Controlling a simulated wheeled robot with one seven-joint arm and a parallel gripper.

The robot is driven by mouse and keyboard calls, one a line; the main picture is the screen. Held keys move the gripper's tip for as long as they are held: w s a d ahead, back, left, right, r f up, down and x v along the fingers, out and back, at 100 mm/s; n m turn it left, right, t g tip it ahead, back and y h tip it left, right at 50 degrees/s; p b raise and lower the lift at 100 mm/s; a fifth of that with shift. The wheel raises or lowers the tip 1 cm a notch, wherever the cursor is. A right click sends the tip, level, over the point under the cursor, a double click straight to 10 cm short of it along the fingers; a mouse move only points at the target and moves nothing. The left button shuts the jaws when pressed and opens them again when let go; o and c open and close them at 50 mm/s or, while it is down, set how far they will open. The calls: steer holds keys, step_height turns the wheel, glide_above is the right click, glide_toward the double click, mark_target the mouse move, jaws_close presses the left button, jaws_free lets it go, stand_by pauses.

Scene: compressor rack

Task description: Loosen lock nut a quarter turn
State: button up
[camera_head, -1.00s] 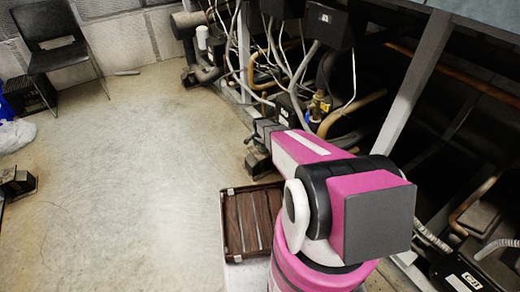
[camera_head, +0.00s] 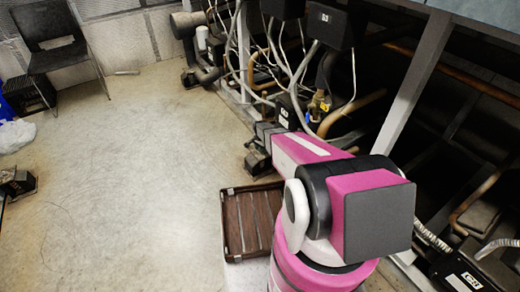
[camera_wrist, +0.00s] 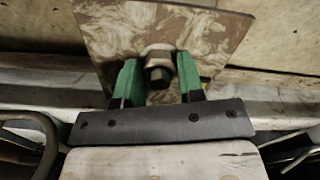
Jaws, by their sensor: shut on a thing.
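In the wrist view, the lock nut (camera_wrist: 158,53) is a grey-brown hex nut with a dark bolt end in its middle. It sits in front of a square, mottled brown plate (camera_wrist: 215,35). My gripper (camera_wrist: 158,72) has green fingers, one on each side of the nut, and is shut on it. The exact contact faces of the nut are partly hidden by the fingers. In the head view, my arm reaches toward the rack's lower edge, and the nut cannot be made out there.
A pale rail (camera_wrist: 285,95) runs behind the gripper in the wrist view. The rack's pipes, cables and dark boxes (camera_head: 330,25) crowd the right side in the head view. A brown slatted tray (camera_head: 232,225) is beside my arm. Open floor (camera_head: 130,170) lies left; a black chair (camera_head: 58,45) stands farther back.

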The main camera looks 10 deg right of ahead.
steer(key=shift+n, duration=0.3)
steer(key=n, duration=0.4)
steer(key=shift+n, duration=0.4)
steer(key=n, duration=0.9)
steer(key=shift+n, duration=2.2)
steer(key=o, duration=0.9)
steer(key=shift+r, duration=0.1)
